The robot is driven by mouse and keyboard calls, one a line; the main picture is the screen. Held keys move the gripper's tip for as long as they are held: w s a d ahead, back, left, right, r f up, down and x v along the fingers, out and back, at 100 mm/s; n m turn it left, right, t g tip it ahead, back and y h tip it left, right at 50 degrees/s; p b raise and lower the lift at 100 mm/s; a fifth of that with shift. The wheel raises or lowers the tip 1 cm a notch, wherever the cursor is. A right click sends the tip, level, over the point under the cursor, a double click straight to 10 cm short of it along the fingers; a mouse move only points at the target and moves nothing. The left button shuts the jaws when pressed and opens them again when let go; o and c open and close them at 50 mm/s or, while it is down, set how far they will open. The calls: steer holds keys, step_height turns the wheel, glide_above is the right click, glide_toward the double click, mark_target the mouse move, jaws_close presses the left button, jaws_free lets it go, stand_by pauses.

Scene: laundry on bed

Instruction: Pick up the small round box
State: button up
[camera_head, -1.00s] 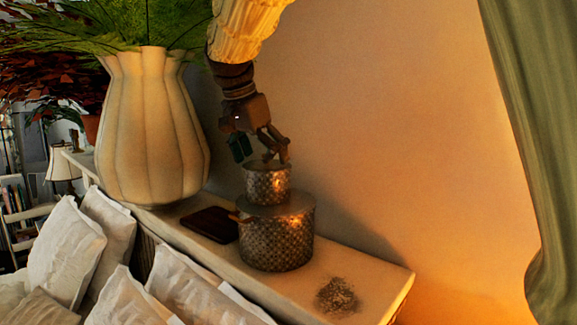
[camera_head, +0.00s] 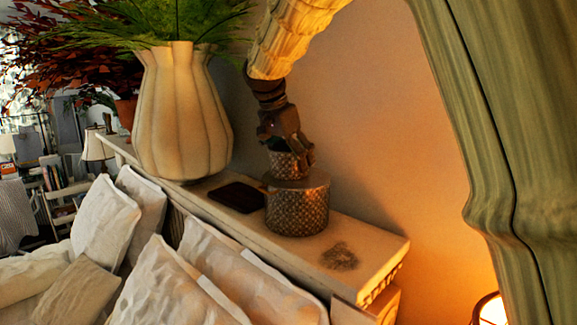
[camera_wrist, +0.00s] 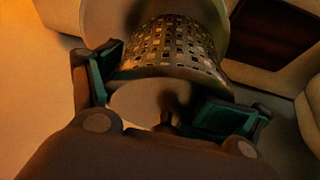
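The small round box (camera_head: 286,166) has a dark woven pattern and stands on top of the larger round box (camera_head: 297,212), which has a similar pattern, on the ledge. In the wrist view the small round box (camera_wrist: 175,45) shows its pale lid and patterned side. My gripper (camera_head: 291,150) is down over the small box. In the wrist view the two green-padded fingers of my gripper (camera_wrist: 163,94) are apart, one on each side of the lid. Whether the pads touch the box is not clear. The larger box's top shows partly behind the small box.
A dark flat object (camera_head: 237,197) lies on the ledge (camera_head: 375,235) left of the boxes. A large ribbed vase (camera_head: 180,115) with ferns stands further left. Pillows (camera_head: 170,285) lie in front. A green curtain (camera_head: 500,150) hangs at the right. A dark patch marks the ledge's right part.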

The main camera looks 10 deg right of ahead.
steer(key=shift+s+f, duration=0.2)
steer(key=shift+s, duration=0.2)
steer(key=c, duration=0.3)
steer(key=shift+w+f, duration=0.15)
steer(key=shift+w, duration=0.25)
steer(key=shift+c, duration=0.8)
steer(key=shift+s, duration=0.1)
